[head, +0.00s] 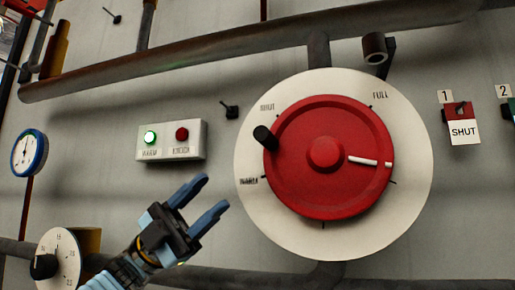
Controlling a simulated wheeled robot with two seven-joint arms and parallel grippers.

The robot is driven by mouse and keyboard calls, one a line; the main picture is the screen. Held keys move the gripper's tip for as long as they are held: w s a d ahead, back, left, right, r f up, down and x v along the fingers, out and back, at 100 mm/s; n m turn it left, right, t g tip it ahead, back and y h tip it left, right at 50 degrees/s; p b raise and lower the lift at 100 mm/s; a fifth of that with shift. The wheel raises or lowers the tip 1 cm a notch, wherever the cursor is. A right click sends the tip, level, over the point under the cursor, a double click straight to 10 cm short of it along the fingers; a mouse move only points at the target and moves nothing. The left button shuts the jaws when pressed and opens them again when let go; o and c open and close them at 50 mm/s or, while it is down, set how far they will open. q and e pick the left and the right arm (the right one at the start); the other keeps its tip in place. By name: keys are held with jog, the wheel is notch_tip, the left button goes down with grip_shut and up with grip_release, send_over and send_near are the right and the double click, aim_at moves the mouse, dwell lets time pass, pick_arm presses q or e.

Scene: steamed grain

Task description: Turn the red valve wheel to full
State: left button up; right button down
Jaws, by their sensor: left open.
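The red valve wheel (296,185) is mounted on a round white dial plate (417,190), right of centre in the head view. A black knob handle (265,137) sticks out at the wheel's upper left rim. A white line (368,161) on the wheel points right, slightly below the FULL label (380,95) at upper right. Another label (267,106) at upper left looks like SHUT; a lower left one is hard to read. My left gripper (214,192) is open and empty, left of the wheel and below the knob, apparently apart from both. My right gripper is not in view.
A box (172,153) with a lit green lamp and a red one is on the wall above my left gripper. Pipes (230,52) run above and below. A gauge (28,153) and small dial (60,255) are at left, a SHUT tag (464,132) at right.

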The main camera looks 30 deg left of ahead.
aim_at(266, 146)
pick_arm(q)
jog(key=p+x, duration=0.3)
jog(key=x, duration=0.9)
jog(key=shift+s+d+r+p, duration=0.1)
jog(key=shift+d+r+p, duration=0.2)
jog(key=shift+p, duration=0.1)
jog(key=shift+d+r, duration=0.25)
jog(key=shift+d, duration=0.15)
grip_shut()
